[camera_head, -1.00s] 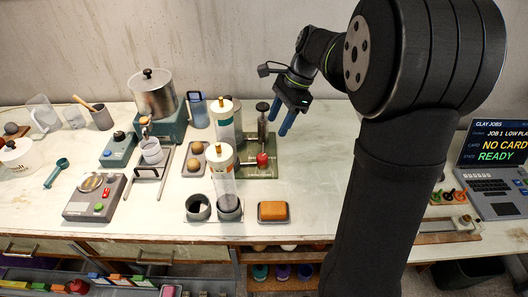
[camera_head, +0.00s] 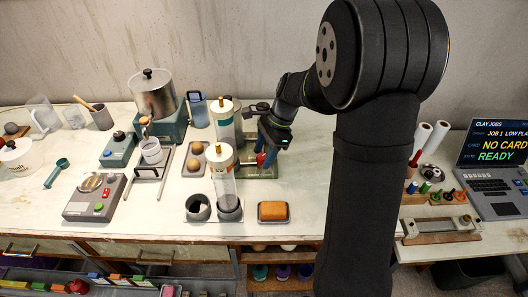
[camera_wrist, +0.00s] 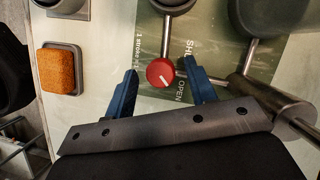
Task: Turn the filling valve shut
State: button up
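The filling valve's round red knob (camera_wrist: 160,73) has a white pointer line and sits at the end of a short metal stem. The green plate (camera_wrist: 205,45) beneath it carries partly visible SHUT and OPEN lettering. My gripper (camera_wrist: 160,66) is open, with one blue finger on each side of the knob and a visible gap on both sides. In the head view, my gripper (camera_head: 266,158) is low over the green plate (camera_head: 262,173), and the red knob (camera_head: 260,159) shows just beside the fingers.
Two clear cylinders with white caps, the front one (camera_head: 223,180) and rear one (camera_head: 224,120), stand left of the gripper. An orange sponge (camera_head: 273,211) lies in front; it also shows in the wrist view (camera_wrist: 57,70). The laptop (camera_head: 495,165) is far right.

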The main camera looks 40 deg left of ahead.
jog(key=c, duration=0.9)
jog(key=shift+n+h, duration=0.6)
jog(key=shift+n, duration=0.9)
jog(key=shift+w, duration=0.1)
jog(key=o, duration=1)
jog(key=shift+r, duration=0.1)
jog(key=v, duration=1.7)
jog(key=shift+w, duration=0.35)
